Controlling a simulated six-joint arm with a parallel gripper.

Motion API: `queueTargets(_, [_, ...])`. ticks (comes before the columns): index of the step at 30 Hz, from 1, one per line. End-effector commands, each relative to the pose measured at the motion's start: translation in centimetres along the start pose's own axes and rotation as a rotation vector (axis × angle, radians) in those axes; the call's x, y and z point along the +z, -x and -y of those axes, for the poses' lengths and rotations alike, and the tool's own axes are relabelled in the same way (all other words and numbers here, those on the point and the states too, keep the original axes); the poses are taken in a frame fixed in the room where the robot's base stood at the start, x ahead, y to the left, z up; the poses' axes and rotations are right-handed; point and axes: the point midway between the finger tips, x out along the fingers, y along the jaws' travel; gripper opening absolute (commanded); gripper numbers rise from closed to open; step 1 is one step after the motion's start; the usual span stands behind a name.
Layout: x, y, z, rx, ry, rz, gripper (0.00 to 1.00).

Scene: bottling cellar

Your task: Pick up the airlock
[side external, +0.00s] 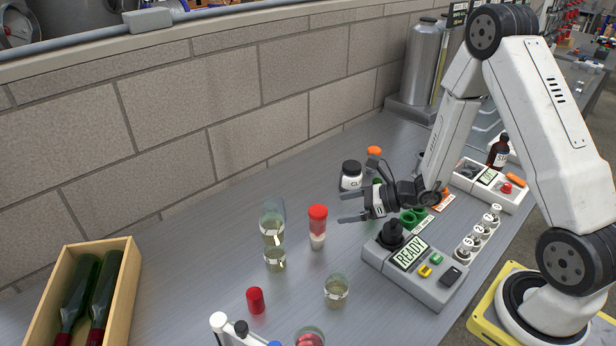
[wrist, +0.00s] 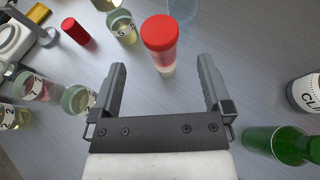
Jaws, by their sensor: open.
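A small upright piece with a red cap, a clear body and a whitish lower part (side external: 317,228) stands on the grey bench; it looks like the airlock, though I cannot be sure. In the wrist view its red cap (wrist: 160,33) lies just beyond my fingertips, roughly centred between them. My gripper (side external: 347,208) is open and empty, reaching left over the bench. In the side view its fingertips are to the right of the red-capped piece and apart from it.
Glass beakers stand left of the piece (side external: 272,228) and in front (side external: 336,291). A red cylinder (side external: 255,300) is near them. A black-lidded jar (side external: 351,176) is behind my gripper. A READY control box (side external: 375,255) sits below it. A wooden crate (side external: 128,270) holds green bottles.

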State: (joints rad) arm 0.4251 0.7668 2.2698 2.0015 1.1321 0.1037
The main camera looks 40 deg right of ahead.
Motion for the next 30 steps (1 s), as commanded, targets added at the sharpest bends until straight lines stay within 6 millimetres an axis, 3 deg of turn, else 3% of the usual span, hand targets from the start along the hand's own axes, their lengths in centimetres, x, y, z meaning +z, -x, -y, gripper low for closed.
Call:
queueTargets(11, [-3.2, -1.3, -0.1, 0.0, -0.002, -0.001, 1.0])
queueTargets(25, [-3.0, -2.8, 0.0, 0.001, 0.001, 0.0, 1.0])
queueTargets(30, [-3.0, -4.2, -0.1, 0.003, 0.002, 0.0, 1.0])
